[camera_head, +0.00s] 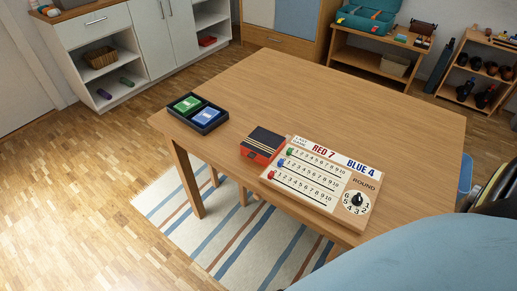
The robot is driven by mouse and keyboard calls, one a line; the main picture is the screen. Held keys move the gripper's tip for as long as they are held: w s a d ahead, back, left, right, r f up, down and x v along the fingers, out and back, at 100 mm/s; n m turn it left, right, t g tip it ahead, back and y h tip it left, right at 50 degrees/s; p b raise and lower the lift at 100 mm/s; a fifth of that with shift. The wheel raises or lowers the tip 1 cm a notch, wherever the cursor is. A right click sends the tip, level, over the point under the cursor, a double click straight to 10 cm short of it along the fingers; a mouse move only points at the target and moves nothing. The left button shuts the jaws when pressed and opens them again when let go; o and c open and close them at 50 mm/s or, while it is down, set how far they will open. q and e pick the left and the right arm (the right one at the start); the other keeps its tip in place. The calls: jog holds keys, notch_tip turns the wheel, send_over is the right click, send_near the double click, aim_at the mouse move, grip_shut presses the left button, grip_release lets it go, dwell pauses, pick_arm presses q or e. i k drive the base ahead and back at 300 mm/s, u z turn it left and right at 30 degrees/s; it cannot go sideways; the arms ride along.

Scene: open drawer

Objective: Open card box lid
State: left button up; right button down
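The card box (263,144) sits on the wooden table near its front edge, left of the score board. It has a dark top with thin pale lines and red sides. Its lid looks closed, and I cannot make out the lid seam. A white score board (318,176) with number rows and a round dial lies close beside it on the right. A black tray (206,129) holding a green card deck (187,104) and a blue card deck (207,115) is at the table's left corner. Neither of my grippers shows in the head view.
The wooden table (350,108) is bare behind these things. A striped rug (235,225) lies underneath. A white cabinet (128,45) stands at the back left, and low wooden shelves (378,53) stand at the back right. A light blue rounded surface covers the lower right corner.

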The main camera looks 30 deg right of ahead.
aim_at(263, 143)
jog(key=z, duration=0.5)
jog(key=k, duration=1.2)
jog(key=u, duration=0.1)
jog(key=i, duration=0.75)
jog(key=u, duration=0.35)
